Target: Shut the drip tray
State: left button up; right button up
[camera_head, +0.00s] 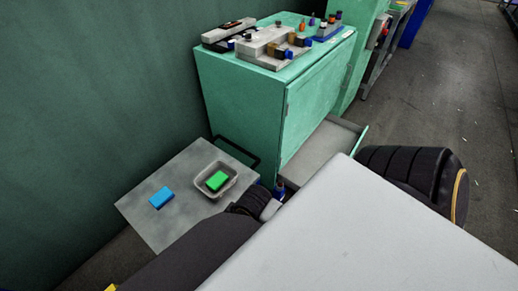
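The drip tray (318,146) is a flat grey tray sticking out from the low front of the green press cabinet (240,96). It stands open, with a green front panel (359,140) at its outer right end. Its near part is hidden behind my pale body. My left gripper (278,190) is low beside the cabinet's near corner, left of the tray; it is small and partly hidden, so its opening is unclear. My black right arm shows right of the tray, but its gripper is hidden.
A grey table (150,224) at the left holds a blue block (161,197) and a grey bin (203,189) with a green block (216,180). Fixtures with coloured knobs (275,45) stand on the cabinet. Dark floor (440,100) is open at the right.

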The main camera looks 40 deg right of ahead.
aim_at(335, 134)
jog(key=k+l+z, duration=0.1)
jog(key=z, duration=0.35)
jog(key=k+l+z, duration=0.1)
jog(key=z, duration=0.35)
jog(key=l+z, duration=0.15)
jog(key=z, duration=0.3)
jog(key=l+z, duration=0.2)
jog(key=z, duration=0.25)
jog(key=l+z, duration=0.2)
jog(key=z, duration=0.25)
jog(key=k, duration=0.05)
